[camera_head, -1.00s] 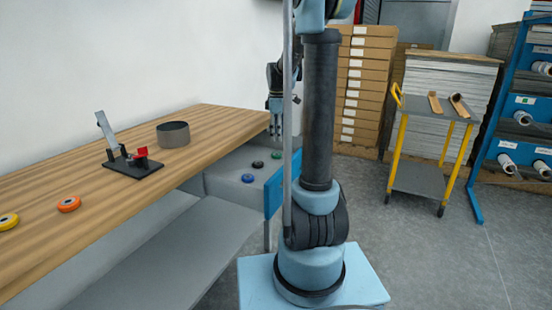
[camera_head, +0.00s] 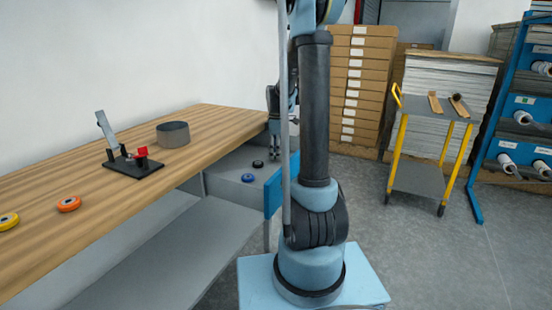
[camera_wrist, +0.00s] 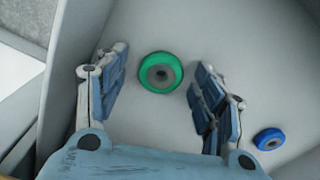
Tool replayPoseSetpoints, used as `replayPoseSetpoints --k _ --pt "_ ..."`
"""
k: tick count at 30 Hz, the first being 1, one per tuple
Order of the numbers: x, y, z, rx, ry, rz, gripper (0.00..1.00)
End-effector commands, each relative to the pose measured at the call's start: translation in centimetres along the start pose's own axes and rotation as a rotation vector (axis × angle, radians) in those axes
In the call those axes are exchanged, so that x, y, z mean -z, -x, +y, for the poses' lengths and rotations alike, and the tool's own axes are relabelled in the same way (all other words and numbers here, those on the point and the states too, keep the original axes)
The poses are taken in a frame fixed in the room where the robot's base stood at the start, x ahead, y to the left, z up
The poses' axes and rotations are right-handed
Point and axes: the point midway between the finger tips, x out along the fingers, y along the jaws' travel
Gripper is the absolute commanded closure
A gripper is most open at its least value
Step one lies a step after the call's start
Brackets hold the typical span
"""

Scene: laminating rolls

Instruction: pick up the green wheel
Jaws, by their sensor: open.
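The green wheel (camera_wrist: 144,81) lies flat on the grey floor of the open drawer (camera_head: 226,179), with a dark hub. In the wrist view it sits between the two spread fingers of my gripper (camera_wrist: 158,62), nearer the fingertips, with gaps on both sides. My gripper (camera_head: 274,156) is open, empty and points down into the drawer in the head view. There the gripper hides the green wheel.
A blue wheel (camera_head: 248,178) and a black wheel (camera_head: 258,164) lie in the same drawer; the blue one (camera_wrist: 269,139) is right of my fingers. The drawer's blue front (camera_head: 272,194) and the wooden bench (camera_head: 100,190) edge are close by.

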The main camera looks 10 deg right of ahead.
Motion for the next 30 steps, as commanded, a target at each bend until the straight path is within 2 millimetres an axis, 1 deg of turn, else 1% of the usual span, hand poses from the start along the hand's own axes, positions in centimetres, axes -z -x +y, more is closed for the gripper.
replayPoseSetpoints --k 5,6,8,9,11,19,23,26,30 --pt "0.0 0.0 0.0 0.0 0.0 0.0 0.38" --pt "0.0 0.0 0.0 0.0 0.0 0.0 0.47" --pt "0.0 0.0 0.0 0.0 0.0 0.0 0.6" --pt "0.0 0.0 0.0 0.0 0.001 0.0 0.69" --pt "0.1 0.0 0.0 0.0 0.001 0.0 0.82" --pt "0.1 0.0 -0.1 0.0 0.002 0.0 0.82" --pt "0.1 0.4 -0.1 0.0 0.002 0.0 0.82" --pt "0.1 1.2 -0.1 0.0 0.002 0.0 0.82" --pt "0.1 3.3 -0.1 0.0 0.002 0.0 0.82"
